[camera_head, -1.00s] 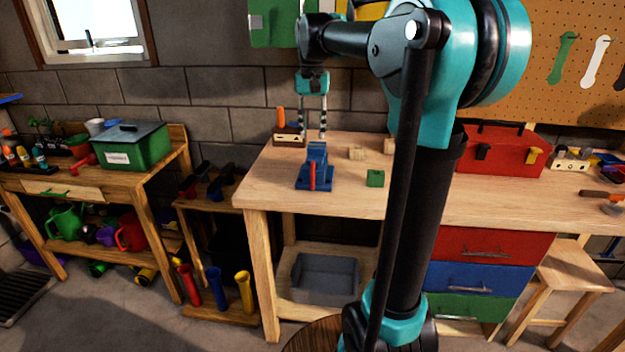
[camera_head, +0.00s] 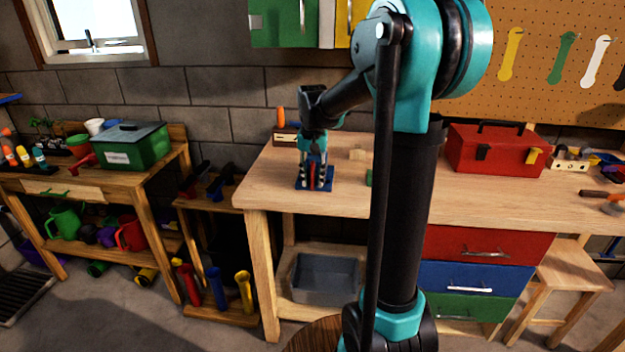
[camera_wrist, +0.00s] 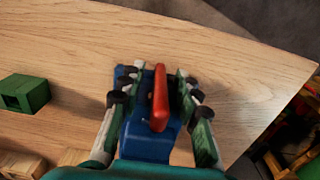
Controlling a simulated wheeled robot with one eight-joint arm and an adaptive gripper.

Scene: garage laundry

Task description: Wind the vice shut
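The blue vice (camera_head: 328,184) stands on the workbench near its left end, mostly covered by my gripper in the head view. In the wrist view, the vice (camera_wrist: 147,142) shows between and below the fingers. Its red handle (camera_wrist: 160,97) lies between my two fingers. The red handle (camera_head: 312,170) also shows in the head view as a short upright strip. My gripper (camera_head: 313,174) is lowered over the vice from above. In the wrist view, my gripper (camera_wrist: 156,88) is open, with the fingers on either side of the handle and gaps visible. The jaw opening is hard to make out.
A wooden holder with an orange-handled tool (camera_head: 281,118) stands at the back left. A red toolbox (camera_head: 495,150) is farther right. The workbench (camera_head: 262,185) is bare left of the vice.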

